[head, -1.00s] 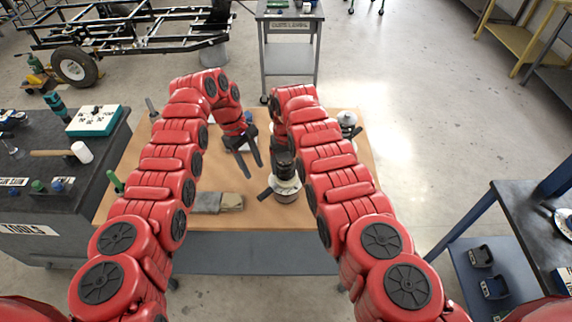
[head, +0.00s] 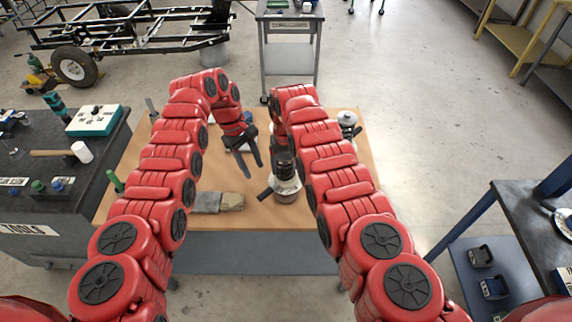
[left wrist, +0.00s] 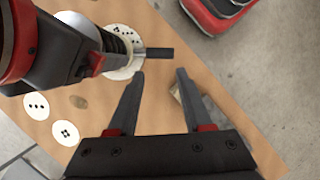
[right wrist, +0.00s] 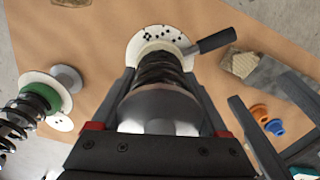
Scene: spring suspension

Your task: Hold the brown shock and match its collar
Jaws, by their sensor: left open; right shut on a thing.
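My right gripper (right wrist: 161,78) is shut on a dark-coiled shock (right wrist: 158,65), whose exact colour is hard to tell. The shock stands upright on a round white dotted base (head: 287,196) with a black handle (right wrist: 215,40); the base also shows in the left wrist view (left wrist: 122,68). My left gripper (left wrist: 159,74) is open and empty, left of the shock in the head view (head: 251,162). An orange collar (right wrist: 259,112) and a blue collar (right wrist: 275,129) lie on the table in the right wrist view, near the left gripper's fingers.
Another shock with a green collar (right wrist: 38,103) stands at the left of the right wrist view. Two white dotted discs (left wrist: 36,105) (left wrist: 66,133) lie on the wooden table. A grey block (head: 206,202) and a tan block (head: 232,201) lie near its front edge. A tool bench (head: 60,180) stands left.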

